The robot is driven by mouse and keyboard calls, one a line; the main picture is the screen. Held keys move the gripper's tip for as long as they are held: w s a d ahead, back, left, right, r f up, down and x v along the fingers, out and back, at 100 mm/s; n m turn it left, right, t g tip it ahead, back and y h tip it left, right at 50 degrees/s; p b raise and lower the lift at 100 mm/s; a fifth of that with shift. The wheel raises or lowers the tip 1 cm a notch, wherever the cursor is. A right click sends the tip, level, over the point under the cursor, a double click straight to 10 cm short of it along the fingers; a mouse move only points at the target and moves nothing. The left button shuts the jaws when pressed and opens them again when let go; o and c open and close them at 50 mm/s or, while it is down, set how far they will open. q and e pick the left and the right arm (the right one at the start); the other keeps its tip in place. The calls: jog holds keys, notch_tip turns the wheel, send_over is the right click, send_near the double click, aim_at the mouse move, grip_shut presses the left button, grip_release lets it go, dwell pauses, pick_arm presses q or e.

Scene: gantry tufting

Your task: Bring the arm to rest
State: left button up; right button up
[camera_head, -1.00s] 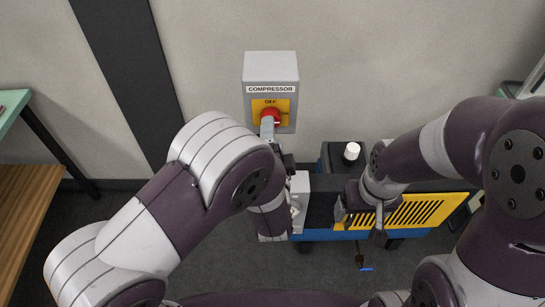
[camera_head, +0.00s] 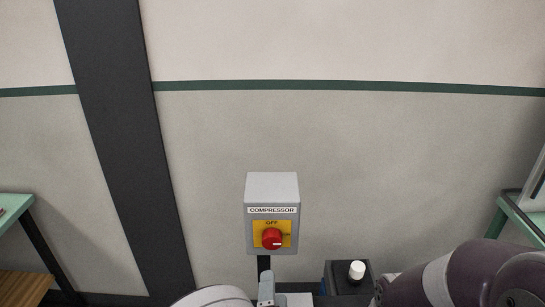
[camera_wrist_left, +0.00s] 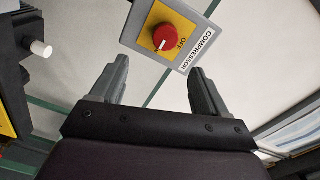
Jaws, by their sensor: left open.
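My left gripper shows at the bottom middle of the head view (camera_head: 266,287), just below the grey compressor switch box (camera_head: 272,190). Only one grey finger is clear there; the rest is cut off by the lower edge. In the left wrist view, the left gripper (camera_wrist_left: 159,68) has its two fingers wide apart with nothing between them. The red knob (camera_head: 271,239) sits on a yellow plate marked OFF, and its white mark points right in the head view. In the wrist view the knob (camera_wrist_left: 165,38) lies beyond the fingers, apart from them. My right gripper is out of view.
A black and blue machine with a white cap (camera_head: 357,270) stands below and right of the box. A green-edged table (camera_head: 14,203) is at left and a green frame (camera_head: 520,218) at right. The wall around the box is clear.

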pick_arm(q)
jog(key=s+d+f+n+g+h, duration=0.3)
jog(key=s+f+n+g, duration=0.3)
jog(key=f+g, duration=0.5)
jog(key=s+a+r+n+g+y, duration=0.1)
jog(key=a+r+n+g, duration=0.1)
jog(key=a, duration=0.8)
jog(key=s+a+r+n+g+y, duration=0.1)
jog(key=a+r+n+g+y, duration=0.1)
jog(key=a+n, duration=0.4)
jog(key=a+r+g, duration=0.1)
jog(key=a+r, duration=0.1)
jog(key=a, duration=0.3)
jog(key=shift+s+a, duration=0.25)
jog(key=shift+a, duration=0.05)
jog(key=shift+a+r, duration=0.1)
